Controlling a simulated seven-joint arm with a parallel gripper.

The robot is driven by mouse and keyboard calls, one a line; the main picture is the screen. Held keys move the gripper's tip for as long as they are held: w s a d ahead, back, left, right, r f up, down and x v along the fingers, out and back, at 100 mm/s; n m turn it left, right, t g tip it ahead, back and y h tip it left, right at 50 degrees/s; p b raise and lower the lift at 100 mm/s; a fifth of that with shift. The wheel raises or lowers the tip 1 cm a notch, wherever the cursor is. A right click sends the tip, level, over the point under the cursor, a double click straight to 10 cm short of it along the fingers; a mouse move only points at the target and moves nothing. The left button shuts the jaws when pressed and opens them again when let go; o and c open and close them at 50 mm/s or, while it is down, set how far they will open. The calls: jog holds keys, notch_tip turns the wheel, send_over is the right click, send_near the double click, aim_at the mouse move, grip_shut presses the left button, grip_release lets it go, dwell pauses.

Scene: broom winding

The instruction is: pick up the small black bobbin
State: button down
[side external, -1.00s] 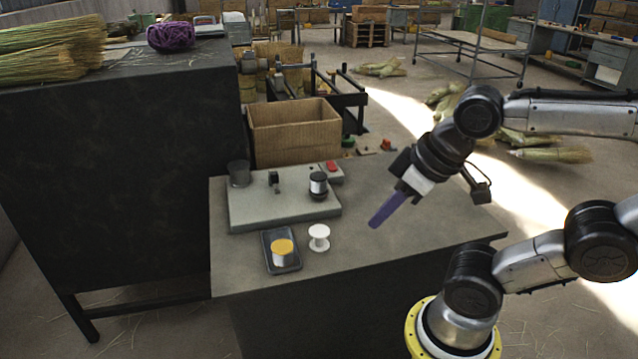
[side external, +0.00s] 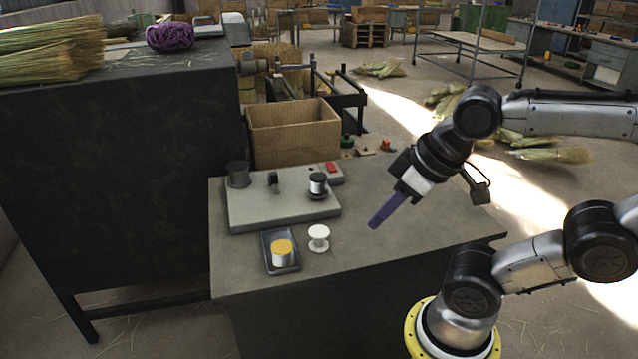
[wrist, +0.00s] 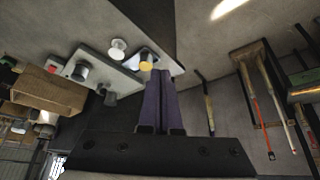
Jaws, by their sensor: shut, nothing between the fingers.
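A small black bobbin (side external: 317,187) with a pale band around its middle stands upright on the right part of the grey base plate (side external: 270,214). A dark cylinder (side external: 238,174) stands at the plate's back left corner. A small dark post (side external: 273,181) is between them. My gripper (side external: 375,224) has purple fingers pressed together and empty. It hangs above the table, to the right of the bobbin and apart from it. In the wrist view the gripper (wrist: 160,75) points toward the table. Dark parts on the plate show there, but I cannot tell which is the bobbin.
A white spool (side external: 318,238) stands in front of the plate. A yellow-topped spool (side external: 282,252) sits in a dark tray (side external: 268,240). A red button (side external: 331,167) is at the plate's back right. A cardboard box (side external: 295,135) is behind. The table's right side is clear.

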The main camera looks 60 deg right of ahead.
grip_release()
dwell(0.4)
